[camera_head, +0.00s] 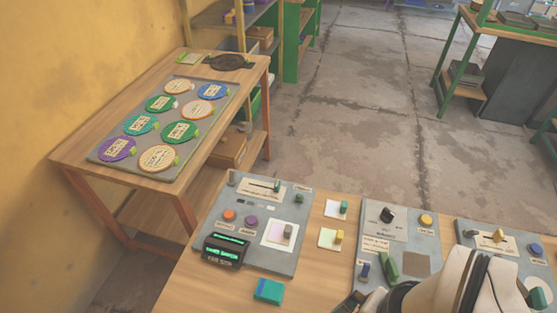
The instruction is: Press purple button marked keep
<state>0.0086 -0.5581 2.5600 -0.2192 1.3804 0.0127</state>
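A round purple button (251,221) sits on the left grey panel (285,257), right of an orange-red button (229,215). A small label (248,232) lies just below it, too small to read. A black display with green characters (225,250) stands below the two buttons. My white arm comes in at the bottom right. A dark part at its lower left (348,303) seems to be my gripper, cut off by the frame edge; its fingers are not clear. It is well right of and below the purple button, apart from it.
The left panel also holds a slider (277,185) and a white pad with a grey block (288,232). A teal-blue block (268,291) lies in front. A middle panel (400,220) has a black knob and yellow button. A side table holds several coloured round plates (158,158).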

